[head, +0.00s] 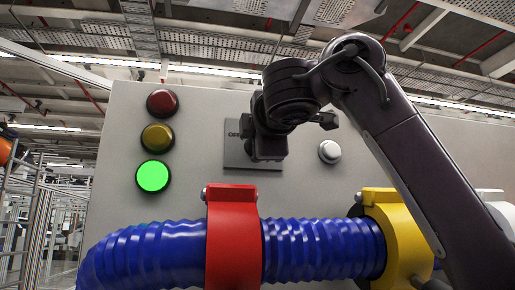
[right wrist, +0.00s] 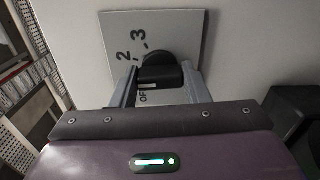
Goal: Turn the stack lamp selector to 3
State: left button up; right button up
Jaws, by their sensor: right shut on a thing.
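The selector plate (head: 234,154) is a grey square on the pale cabinet front, partly hidden by my right gripper (head: 262,135); part of the word OFF shows. In the right wrist view the plate (right wrist: 185,28) shows 2, 3 and part of OFF. The black selector knob (right wrist: 160,68) sits between the fingers of my right gripper (right wrist: 161,84), which is shut on it. I cannot clearly tell which mark the knob points to. Three stack lamps run down the left: red (head: 162,103) and amber (head: 157,136) look unlit, green (head: 153,176) glows. My left gripper is not in view.
A white round button (head: 329,151) is right of the plate. Below runs a thick blue corrugated hose (head: 310,248) with a red clamp (head: 232,235) and a yellow clamp (head: 398,235). The cabinet front (head: 205,115) is clear between lamps and plate.

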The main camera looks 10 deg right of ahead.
jog(key=m, duration=0.2)
jog(key=m+b, duration=0.1)
jog(key=shift+f+m, duration=0.2)
jog(key=shift+m, duration=0.2)
jog(key=m+b, duration=0.2)
jog(key=m, duration=0.1)
jog(key=shift+a+f+m, duration=0.1)
jog(key=shift+m, duration=0.2)
jog(key=m+b, duration=0.1)
jog(key=m, duration=0.4)
jog(key=shift+w+b, duration=0.1)
jog(key=shift+b, duration=0.2)
jog(key=shift+m, duration=0.3)
jog(key=o, duration=1)
jog(key=shift+r, duration=0.2)
